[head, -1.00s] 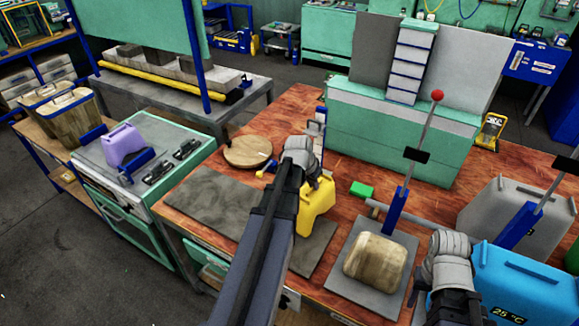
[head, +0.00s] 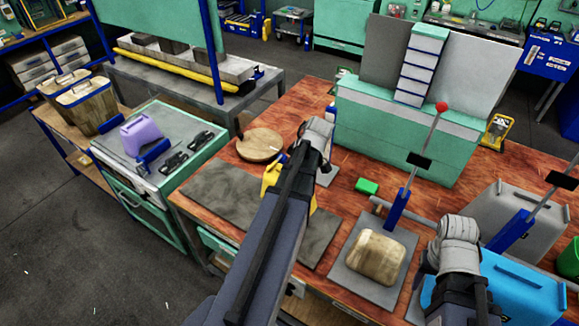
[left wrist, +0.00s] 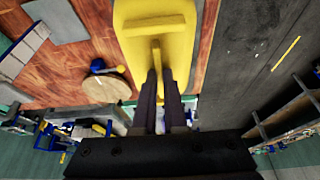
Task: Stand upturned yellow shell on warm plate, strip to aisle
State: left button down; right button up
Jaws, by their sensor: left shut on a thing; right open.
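My left gripper (left wrist: 160,95) is shut on the yellow shell (left wrist: 180,50) in the left wrist view, at a narrow raised rib; a band crosses the shell just beyond. In the head view the yellow shell (head: 271,176) is mostly hidden behind my left arm, above or on the grey mat (head: 215,193); I cannot tell if it touches. My right gripper (head: 432,292) is partly hidden by its own wrist, beside the blue box, open. I cannot tell surely which surface is the warm plate.
A purple shell (head: 142,132) stands on the mint cabinet (head: 125,178) at left. A round wooden disc (head: 260,145) lies behind the mat. A wooden-looking block (head: 376,256) sits on a lever press's grey base.

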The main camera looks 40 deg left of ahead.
pick_arm(q)
jog(key=shift+s+a+r+n, duration=0.1)
jog(key=shift+s+n, duration=0.05)
jog(key=shift+n, duration=0.15)
jog(key=shift+f+b, duration=1.75)
jog(key=shift+f, duration=0.05)
jog(key=shift+f+b, duration=0.75)
notch_tip(320, 180, down, 6)
jog(key=b, duration=0.5)
jog(key=shift+r+b, duration=0.15)
jog(key=shift+b, duration=0.25)
jog(key=shift+f+b, duration=0.6)
jog(key=c, duration=0.9)
grip_release()
